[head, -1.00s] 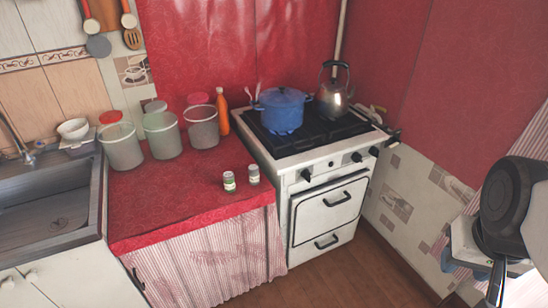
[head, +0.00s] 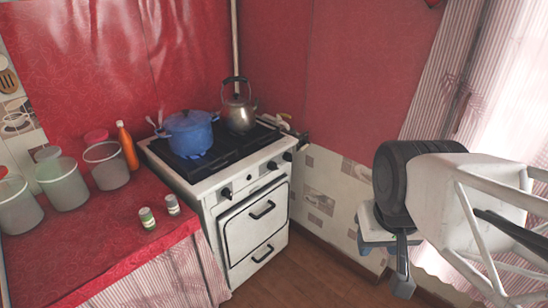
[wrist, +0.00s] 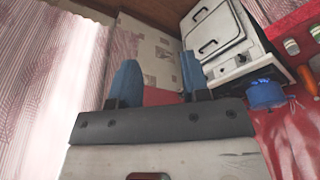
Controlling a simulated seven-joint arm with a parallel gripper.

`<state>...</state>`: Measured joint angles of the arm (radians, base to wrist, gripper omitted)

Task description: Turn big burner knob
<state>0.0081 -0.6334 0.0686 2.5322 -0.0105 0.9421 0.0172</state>
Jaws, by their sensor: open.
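The white stove (head: 243,232) stands in the middle of the head view. Its front panel carries dark knobs: one at the left (head: 226,192), one near the middle (head: 272,165) and one at the right end (head: 288,156). I cannot tell which serves the big burner. The stove also shows upside down at the upper right of the wrist view (wrist: 222,35), with a dark knob (wrist: 242,58) on its panel. My gripper (wrist: 160,70) has two blue fingers, spread apart with nothing between them. It is away from the stove and touches no knob.
A blue pot (head: 190,133) and a kettle (head: 238,116) stand on the stovetop. The red counter (head: 110,230) at left holds jars, an orange bottle (head: 127,147) and two small jars. The floor (head: 310,270) before the stove is clear. A striped curtain (wrist: 45,85) hangs at the wrist view's left.

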